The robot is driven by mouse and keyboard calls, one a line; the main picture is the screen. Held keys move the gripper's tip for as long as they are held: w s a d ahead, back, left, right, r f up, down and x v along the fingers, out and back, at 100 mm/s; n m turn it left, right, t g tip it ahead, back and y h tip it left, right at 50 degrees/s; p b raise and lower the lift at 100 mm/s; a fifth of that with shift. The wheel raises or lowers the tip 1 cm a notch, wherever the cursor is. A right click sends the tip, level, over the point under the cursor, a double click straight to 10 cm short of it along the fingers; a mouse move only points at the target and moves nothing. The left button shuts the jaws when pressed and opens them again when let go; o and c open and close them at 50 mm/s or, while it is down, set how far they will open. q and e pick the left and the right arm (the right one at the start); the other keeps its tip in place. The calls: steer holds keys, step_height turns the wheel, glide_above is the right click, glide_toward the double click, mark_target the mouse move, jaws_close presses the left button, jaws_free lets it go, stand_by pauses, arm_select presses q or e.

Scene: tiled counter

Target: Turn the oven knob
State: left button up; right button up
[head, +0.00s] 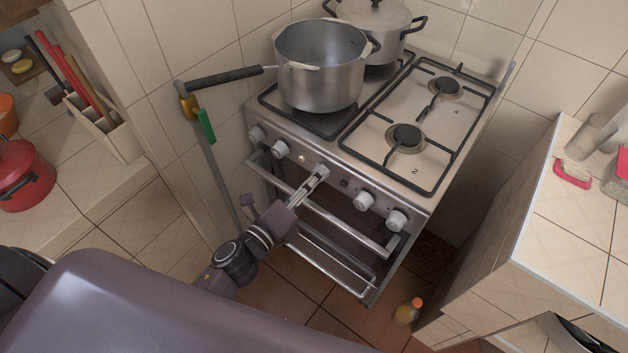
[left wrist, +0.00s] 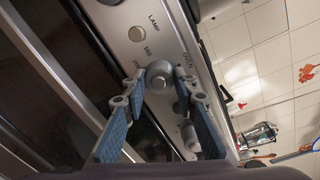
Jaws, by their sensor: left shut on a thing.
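The stove (head: 415,165) has a row of pale round knobs on its steel front panel. My left gripper (head: 319,175) reaches the middle of this panel and covers the middle knob in the head view. In the left wrist view the oven knob (left wrist: 157,77) is a grey round knob beside a partly hidden label. The fingers of my left gripper (left wrist: 161,88) are shut on it, one on each side. The knob's pointer mark cannot be made out. My right gripper is not in view.
A pot (head: 318,70) with a long dark handle (head: 225,77) stands on the left burners, with a lidded pot (head: 375,18) behind it. The oven's bar handle (head: 335,222) runs just below the knobs. A bottle (head: 408,311) stands on the floor near the right counter (head: 575,235).

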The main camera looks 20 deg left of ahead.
arm_select(q)
steer(key=shift+m+b, duration=0.3)
steer(key=shift+m, duration=0.5)
steer(key=o, duration=1.2)
steer(key=v, duration=1.2)
